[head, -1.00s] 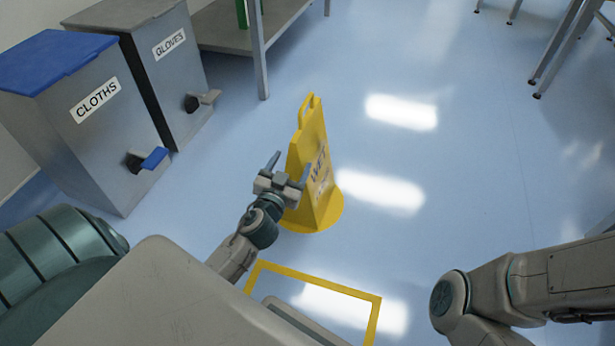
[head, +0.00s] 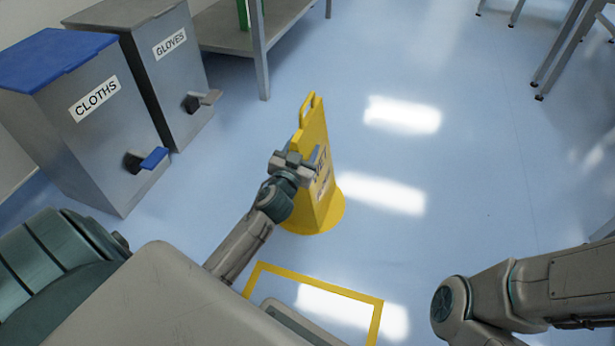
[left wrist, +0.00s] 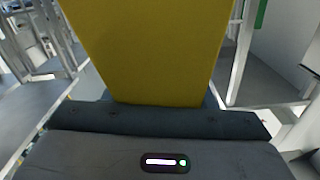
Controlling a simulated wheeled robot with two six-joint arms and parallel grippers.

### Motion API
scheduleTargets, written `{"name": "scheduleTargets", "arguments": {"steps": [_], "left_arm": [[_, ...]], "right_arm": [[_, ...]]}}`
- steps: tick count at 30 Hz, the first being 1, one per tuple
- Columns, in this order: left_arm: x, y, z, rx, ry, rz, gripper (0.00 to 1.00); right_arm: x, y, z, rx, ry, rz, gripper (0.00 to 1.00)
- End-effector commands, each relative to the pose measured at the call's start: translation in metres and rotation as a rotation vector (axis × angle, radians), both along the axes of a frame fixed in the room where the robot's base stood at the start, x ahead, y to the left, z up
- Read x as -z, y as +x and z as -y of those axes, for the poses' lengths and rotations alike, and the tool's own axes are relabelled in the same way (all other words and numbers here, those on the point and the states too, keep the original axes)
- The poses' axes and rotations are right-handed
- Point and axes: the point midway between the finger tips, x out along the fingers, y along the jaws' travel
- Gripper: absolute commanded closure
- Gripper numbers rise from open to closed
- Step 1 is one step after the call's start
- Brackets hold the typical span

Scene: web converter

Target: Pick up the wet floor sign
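The yellow wet floor sign (head: 318,205) stands upright on the blue floor in the middle of the head view, with a handle loop at its top. My left gripper (head: 304,152) is at the sign's upper part, its fingers spread. One finger shows against the lettered face; the other is partly lost against the sign's left edge. In the left wrist view the yellow sign (left wrist: 150,50) fills the middle, right in front of the gripper body; finger contact cannot be made out. My right arm shows at the lower right, but its gripper is not in view.
Two metal bins stand at the left, CLOTHS (head: 95,130) with a blue lid and GLOVES (head: 165,75). A metal shelf (head: 225,35) is behind them. Table legs (head: 560,45) stand at the upper right. The floor right of the sign is clear.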

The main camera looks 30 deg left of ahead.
Motion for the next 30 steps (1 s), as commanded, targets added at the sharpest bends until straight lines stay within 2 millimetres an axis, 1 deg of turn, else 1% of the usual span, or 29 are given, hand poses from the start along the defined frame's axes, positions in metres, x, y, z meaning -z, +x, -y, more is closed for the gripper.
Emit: {"name": "scheduleTargets", "arguments": {"steps": [1, 7, 8, 20, 23, 30], "left_arm": [[0.0, 0.0, 0.0, 0.0, 0.0, 0.0, 0.59], [0.0, 0.0, 0.0, 0.0, 0.0, 0.0, 0.99], [0.0, 0.0, 0.0, 0.0, 0.0, 0.0, 1.0], [-0.003, 0.0, 0.0, 0.001, 0.002, 0.003, 1.0], [-0.007, 0.0, 0.0, 0.001, 0.002, 0.003, 1.0], [-0.025, 0.0, 0.0, 0.001, 0.002, 0.004, 1.0]], "right_arm": [[0.0, 0.0, 0.0, 0.0, 0.0, 0.0, 1.0], [0.0, 0.0, 0.0, 0.0, 0.0, 0.0, 1.0], [0.0, 0.0, 0.0, 0.0, 0.0, 0.0, 1.0], [-0.002, 0.0, 0.0, 0.0, 0.0, 0.0, 1.0], [-0.005, 0.0, 0.0, 0.0, 0.0, 0.0, 1.0], [-0.019, 0.0, 0.0, 0.001, 0.001, 0.002, 1.0]]}}
